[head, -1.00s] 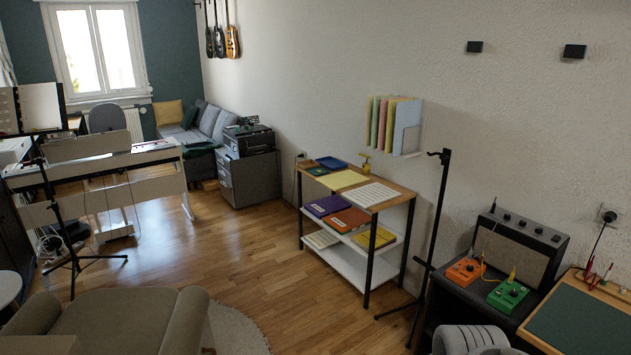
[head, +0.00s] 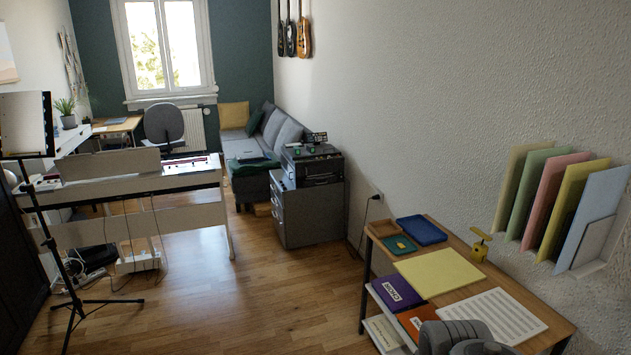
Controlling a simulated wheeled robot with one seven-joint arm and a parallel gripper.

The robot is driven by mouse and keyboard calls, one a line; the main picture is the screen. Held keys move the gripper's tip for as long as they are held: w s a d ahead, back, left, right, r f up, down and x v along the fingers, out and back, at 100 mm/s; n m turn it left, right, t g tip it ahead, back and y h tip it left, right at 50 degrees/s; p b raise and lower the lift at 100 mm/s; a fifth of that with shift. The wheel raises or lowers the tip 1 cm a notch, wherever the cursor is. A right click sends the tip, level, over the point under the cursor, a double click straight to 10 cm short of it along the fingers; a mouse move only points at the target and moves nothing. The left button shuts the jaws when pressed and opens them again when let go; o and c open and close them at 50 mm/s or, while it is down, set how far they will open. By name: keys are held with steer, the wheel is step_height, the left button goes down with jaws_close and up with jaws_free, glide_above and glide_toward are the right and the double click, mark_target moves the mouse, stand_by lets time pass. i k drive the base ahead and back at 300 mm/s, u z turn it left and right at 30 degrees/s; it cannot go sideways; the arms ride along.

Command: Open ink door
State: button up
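A dark printer (head: 316,168) stands on a grey drawer cabinet (head: 312,217) near the far end of the right wall, beside the sofa. Its ink door cannot be made out at this distance, so I cannot tell its state. A small object rests on top of the printer. A grey part of my own arm shows at the bottom edge, right of the middle. My gripper is not in view.
A wooden-topped shelf table (head: 522,311) with papers and trays stands along the right wall. A digital piano (head: 140,180) and a music stand (head: 75,310) are on the left. The wood floor (head: 240,290) between them is clear.

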mark_target(333, 167)
steer(key=u, duration=0.35)
steer(key=i, duration=2.55)
steer(key=u, duration=0.55)
steer(key=i, duration=2.55)
steer(key=u, duration=0.25)
